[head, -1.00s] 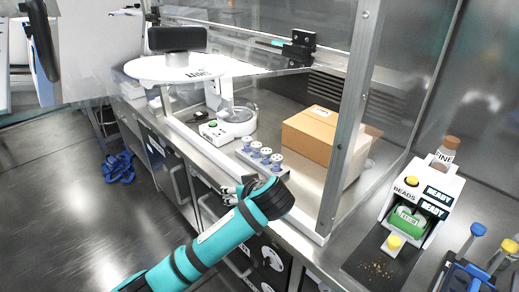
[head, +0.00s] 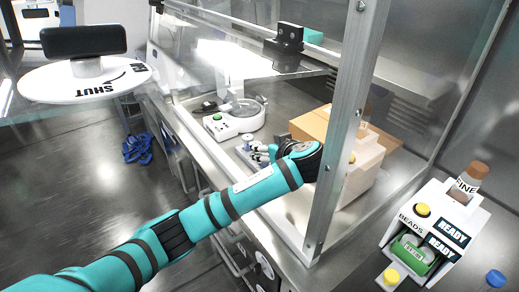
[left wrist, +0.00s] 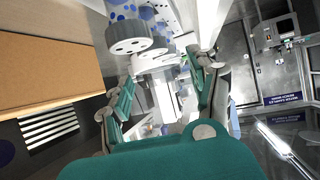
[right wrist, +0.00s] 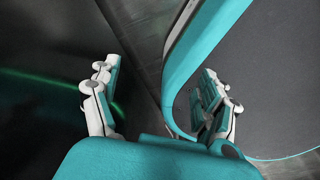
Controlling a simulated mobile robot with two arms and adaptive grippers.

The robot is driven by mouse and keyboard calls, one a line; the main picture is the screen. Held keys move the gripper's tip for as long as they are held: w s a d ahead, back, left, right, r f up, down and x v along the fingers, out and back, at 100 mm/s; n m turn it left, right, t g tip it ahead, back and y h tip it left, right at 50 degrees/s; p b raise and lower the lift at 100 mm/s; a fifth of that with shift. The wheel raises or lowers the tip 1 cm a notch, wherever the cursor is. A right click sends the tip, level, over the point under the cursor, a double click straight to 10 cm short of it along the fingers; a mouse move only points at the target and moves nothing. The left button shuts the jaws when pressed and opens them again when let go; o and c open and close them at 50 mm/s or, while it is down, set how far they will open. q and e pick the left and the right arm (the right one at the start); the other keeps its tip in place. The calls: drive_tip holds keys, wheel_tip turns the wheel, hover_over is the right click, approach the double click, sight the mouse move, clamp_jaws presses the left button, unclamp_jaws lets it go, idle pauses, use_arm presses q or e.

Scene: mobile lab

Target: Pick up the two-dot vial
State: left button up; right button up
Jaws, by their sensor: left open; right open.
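Several small vials with pale caps (head: 254,150) stand in a row in the fume hood, partly hidden behind my left gripper (head: 275,152). In the left wrist view the nearest vial (left wrist: 127,36) shows a white disc-like end and blue dots, with more vials behind it. I cannot tell which is the two-dot vial. My left gripper also shows in the left wrist view (left wrist: 162,85), open and empty, with the vials just beyond and above its fingers. My right gripper (right wrist: 157,92) is open and empty, away from the vials.
A cardboard box (head: 312,124) stands right of the vials, beside my left gripper. A white device with a green button (head: 225,124) is behind. The hood's metal post (head: 345,120) is close to my arm. A bead dispenser (head: 432,225) stands outside at right.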

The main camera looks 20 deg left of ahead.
use_arm(q)
drive_tip(key=x, duration=0.4)
drive_tip(key=shift+a+f+p, duration=0.15)
drive_tip(key=shift+a+p, duration=0.2)
drive_tip(key=shift+a, duration=0.2)
drive_tip(key=shift+w+a+f, duration=0.25)
drive_tip(key=shift+w+f, duration=0.05)
drive_tip(key=shift+w, duration=0.1)
drive_tip(key=c, duration=1.1)
